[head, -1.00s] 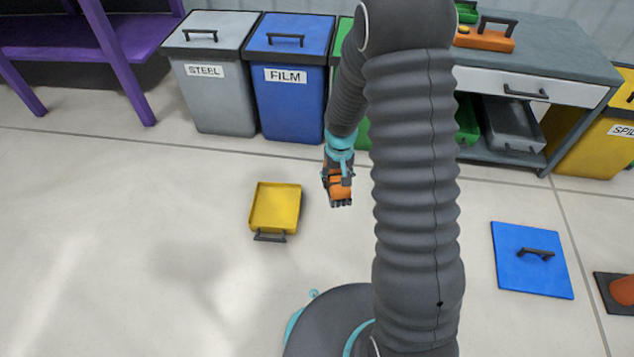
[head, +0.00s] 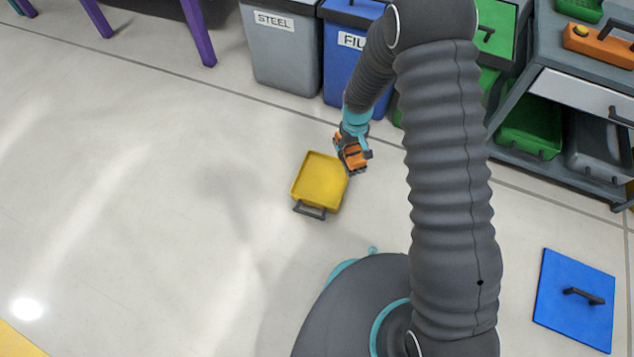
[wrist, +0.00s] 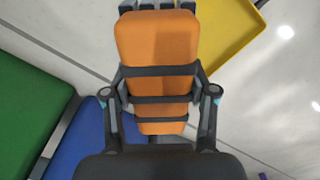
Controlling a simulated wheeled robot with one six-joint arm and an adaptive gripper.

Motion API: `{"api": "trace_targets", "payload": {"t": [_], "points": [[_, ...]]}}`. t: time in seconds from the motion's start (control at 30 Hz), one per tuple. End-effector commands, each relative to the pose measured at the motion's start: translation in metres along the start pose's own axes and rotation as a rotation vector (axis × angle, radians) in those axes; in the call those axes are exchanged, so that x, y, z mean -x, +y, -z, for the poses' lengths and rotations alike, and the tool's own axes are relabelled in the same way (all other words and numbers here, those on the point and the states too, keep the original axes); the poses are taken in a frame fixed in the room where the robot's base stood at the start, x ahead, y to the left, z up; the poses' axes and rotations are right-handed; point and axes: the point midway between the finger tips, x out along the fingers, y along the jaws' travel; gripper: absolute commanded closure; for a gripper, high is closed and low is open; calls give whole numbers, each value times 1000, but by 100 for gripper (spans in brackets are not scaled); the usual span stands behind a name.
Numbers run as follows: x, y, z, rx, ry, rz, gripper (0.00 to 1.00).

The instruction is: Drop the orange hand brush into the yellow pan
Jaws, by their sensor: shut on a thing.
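My gripper (head: 352,156) is shut on the orange hand brush (wrist: 157,42). In the wrist view the brush fills the middle, its orange back facing the camera, with dark bristles at the top edge. The dark finger links lie on both sides of it. The yellow pan (head: 318,182) lies on the floor, its dark handle toward my base. In the head view the gripper and brush are at the pan's upper right corner, overlapping its edge in the picture. In the wrist view the pan (wrist: 222,30) is at the upper right, beside the brush. The height of the brush above the floor is hard to tell.
A grey STEEL bin (head: 280,50) and a blue FILM bin (head: 345,75) stand behind the pan. A grey workbench (head: 575,85) is at the right. A blue lid (head: 575,300) lies on the floor at lower right. The floor left of the pan is clear.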

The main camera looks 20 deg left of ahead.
Motion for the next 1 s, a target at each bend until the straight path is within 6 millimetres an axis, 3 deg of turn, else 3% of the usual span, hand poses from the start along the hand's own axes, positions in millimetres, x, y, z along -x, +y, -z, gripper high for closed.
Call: {"api": "trace_targets", "payload": {"t": [0.03,0.1,0.3,0.57,1.0], "points": [[-6,-19,6,45,-1,0,75],[-12,-37,11,93,-1,0,75],[-22,-62,18,157,0,0,75],[-36,-64,18,163,-1,0,75],[-79,-64,19,162,0,0,75]]}}
